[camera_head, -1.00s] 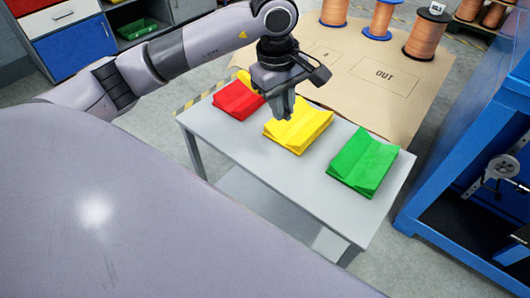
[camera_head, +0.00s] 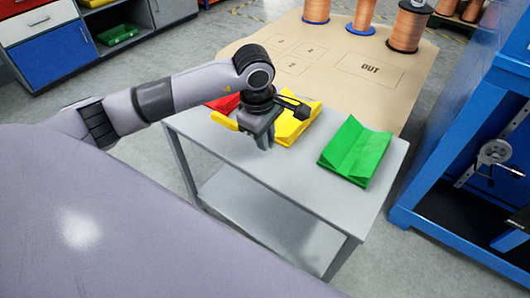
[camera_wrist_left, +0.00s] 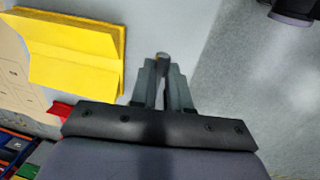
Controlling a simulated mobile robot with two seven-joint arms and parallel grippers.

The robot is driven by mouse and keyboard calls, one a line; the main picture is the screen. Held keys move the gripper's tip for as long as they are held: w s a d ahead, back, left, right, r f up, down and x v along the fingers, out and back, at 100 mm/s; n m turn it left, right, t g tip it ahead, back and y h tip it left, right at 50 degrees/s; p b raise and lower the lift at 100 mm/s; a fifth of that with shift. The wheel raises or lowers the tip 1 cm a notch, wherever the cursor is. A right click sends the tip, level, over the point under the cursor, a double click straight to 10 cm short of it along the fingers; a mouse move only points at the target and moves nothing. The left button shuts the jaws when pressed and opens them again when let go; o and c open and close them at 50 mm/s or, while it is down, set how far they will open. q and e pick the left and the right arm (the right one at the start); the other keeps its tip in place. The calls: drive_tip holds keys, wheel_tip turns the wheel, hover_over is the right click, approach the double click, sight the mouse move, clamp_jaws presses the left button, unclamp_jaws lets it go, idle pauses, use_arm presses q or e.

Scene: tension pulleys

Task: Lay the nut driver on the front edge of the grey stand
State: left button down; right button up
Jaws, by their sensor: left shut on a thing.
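My left gripper (camera_head: 264,143) is over the near part of the grey stand (camera_head: 300,180), pointing down. In the left wrist view its fingers (camera_wrist_left: 163,85) are shut on a thin object, which I take for the nut driver (camera_wrist_left: 162,57). Only a small, dark, roundish end with a brownish side shows between the fingertips; the rest is hidden. A yellow piece (camera_head: 224,120) sticks out left of the gripper in the head view; I cannot tell whether it belongs to the held object. The height above the stand is unclear. My right gripper is not in view.
Folded red (camera_head: 222,103), yellow (camera_head: 297,124) and green (camera_head: 356,150) pieces lie on the stand, the yellow one just behind my gripper. The front strip of the top is bare. A blue frame (camera_head: 440,190) stands to the right. A brown mat (camera_head: 330,70) lies behind.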

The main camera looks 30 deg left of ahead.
sight(265, 162)
use_arm(q)
wheel_tip(265, 162, down, 5)
drive_tip(key=shift+r+b, duration=0.1)
drive_tip(key=shift+b, duration=0.3)
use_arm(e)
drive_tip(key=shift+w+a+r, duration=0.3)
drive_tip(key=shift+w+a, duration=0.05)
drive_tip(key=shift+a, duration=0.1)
use_arm(q)
drive_tip(key=shift+f, duration=0.2)
drive_tip(key=c, duration=1.1)
unclamp_jaws()
drive_tip(key=shift+r, duration=0.1)
